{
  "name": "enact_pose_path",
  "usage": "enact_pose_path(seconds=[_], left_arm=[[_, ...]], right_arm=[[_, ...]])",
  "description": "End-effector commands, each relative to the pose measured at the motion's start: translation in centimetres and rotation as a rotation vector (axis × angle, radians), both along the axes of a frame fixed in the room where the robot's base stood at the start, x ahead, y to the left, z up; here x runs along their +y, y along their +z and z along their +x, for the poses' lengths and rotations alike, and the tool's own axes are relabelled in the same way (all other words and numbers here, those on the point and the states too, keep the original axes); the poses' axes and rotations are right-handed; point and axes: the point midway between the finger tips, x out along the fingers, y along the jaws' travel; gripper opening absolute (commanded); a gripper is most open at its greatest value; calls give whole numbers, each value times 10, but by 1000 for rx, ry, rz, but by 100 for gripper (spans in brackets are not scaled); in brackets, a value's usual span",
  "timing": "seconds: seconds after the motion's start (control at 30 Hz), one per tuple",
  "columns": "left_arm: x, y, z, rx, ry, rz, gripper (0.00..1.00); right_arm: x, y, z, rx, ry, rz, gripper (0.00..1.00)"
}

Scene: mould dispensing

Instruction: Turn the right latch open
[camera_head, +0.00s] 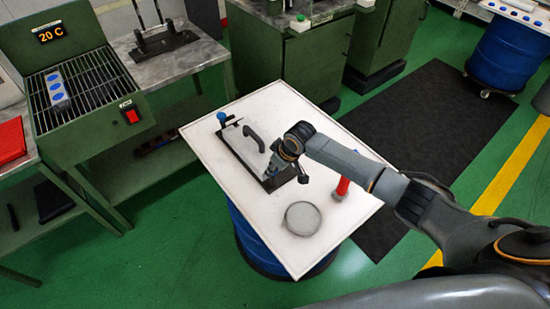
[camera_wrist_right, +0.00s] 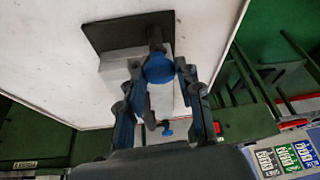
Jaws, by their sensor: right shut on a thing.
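The mould (camera_head: 245,150) is a light grey block with a dark curved handle on a black base plate (camera_head: 236,157), lying on the white tabletop. The left latch (camera_head: 222,117), with a blue knob, stands up at its far left corner. My right gripper (camera_head: 272,170) is at the near right end of the mould and hides the right latch in the head view. In the right wrist view, the right latch's blue knob (camera_wrist_right: 158,69) sits between the fingertips of my right gripper (camera_wrist_right: 158,64), which are shut on it. The other blue knob (camera_wrist_right: 167,132) shows farther off. My left gripper is not in view.
A round grey disc (camera_head: 303,218) and a red-handled tool (camera_head: 342,188) lie on the white table (camera_head: 285,110) near my right arm. A green heating unit (camera_head: 75,80) stands at the left. The near left part of the tabletop is bare.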

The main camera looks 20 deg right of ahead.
Motion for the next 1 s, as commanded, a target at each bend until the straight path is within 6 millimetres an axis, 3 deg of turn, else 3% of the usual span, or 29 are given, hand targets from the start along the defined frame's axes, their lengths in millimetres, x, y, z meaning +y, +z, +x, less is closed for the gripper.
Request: enact_pose_path(seconds=[0.03,0.4,1.0], left_arm=[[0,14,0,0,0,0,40],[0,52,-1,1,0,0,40],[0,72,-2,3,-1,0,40]], right_arm=[[2,5,-3,7,-45,2,4],[6,3,-3,6,-397,3,4],[9,-1,-2,6,-880,2,4]])
